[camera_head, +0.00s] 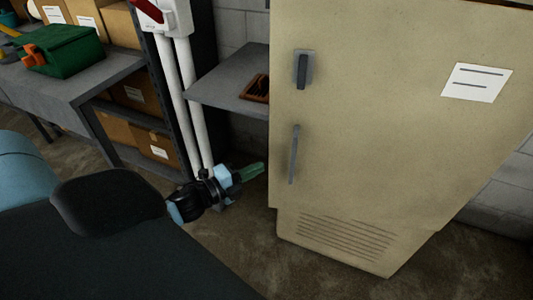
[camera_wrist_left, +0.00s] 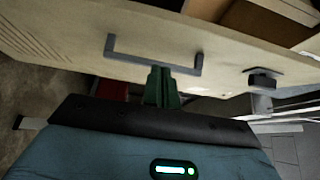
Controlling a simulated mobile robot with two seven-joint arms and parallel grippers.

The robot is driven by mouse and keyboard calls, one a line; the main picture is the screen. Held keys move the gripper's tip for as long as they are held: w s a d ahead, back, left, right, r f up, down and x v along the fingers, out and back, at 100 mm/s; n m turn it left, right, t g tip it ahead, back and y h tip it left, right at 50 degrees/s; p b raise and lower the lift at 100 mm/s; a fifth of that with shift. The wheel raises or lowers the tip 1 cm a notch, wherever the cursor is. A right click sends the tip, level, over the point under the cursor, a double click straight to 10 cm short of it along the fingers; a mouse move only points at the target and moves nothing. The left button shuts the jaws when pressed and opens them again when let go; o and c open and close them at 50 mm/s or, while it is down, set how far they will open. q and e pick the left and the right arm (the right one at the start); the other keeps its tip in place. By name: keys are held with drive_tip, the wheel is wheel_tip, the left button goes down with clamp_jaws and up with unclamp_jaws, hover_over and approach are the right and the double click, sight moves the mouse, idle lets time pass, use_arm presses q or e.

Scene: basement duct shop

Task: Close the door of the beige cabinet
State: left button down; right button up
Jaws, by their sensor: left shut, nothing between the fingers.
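The beige cabinet (camera_head: 345,245) stands at the right in the head view, with a vented lower part. Its door (camera_head: 390,130) faces me and carries a dark latch (camera_head: 303,69) and a grey bar handle (camera_head: 293,155) near its left edge. I cannot tell how wide any gap behind the door is. My left gripper (camera_head: 258,170) is shut and empty, just left of the door's lower left edge. In the left wrist view its green fingers (camera_wrist_left: 162,88) show in front of the bar handle (camera_wrist_left: 150,57); contact is unclear. My right gripper is out of view.
A grey shelf (camera_head: 228,92) with a small brown tray (camera_head: 256,89) is left of the cabinet. White pipes (camera_head: 188,100) rise behind my left gripper. A workbench (camera_head: 65,85) with a green toolbox (camera_head: 62,50) stands at the left. Bare floor lies before the cabinet.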

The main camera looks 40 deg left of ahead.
sight(278, 149)
use_arm(q)
drive_tip(key=w, duration=0.5)
drive_tip(key=shift+w+a, duration=0.1)
drive_tip(key=shift+w, duration=0.25)
drive_tip(key=shift+w+a, duration=0.25)
drive_tip(key=shift+w, duration=0.3)
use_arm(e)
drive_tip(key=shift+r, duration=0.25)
use_arm(q)
drive_tip(key=shift+a, duration=0.1)
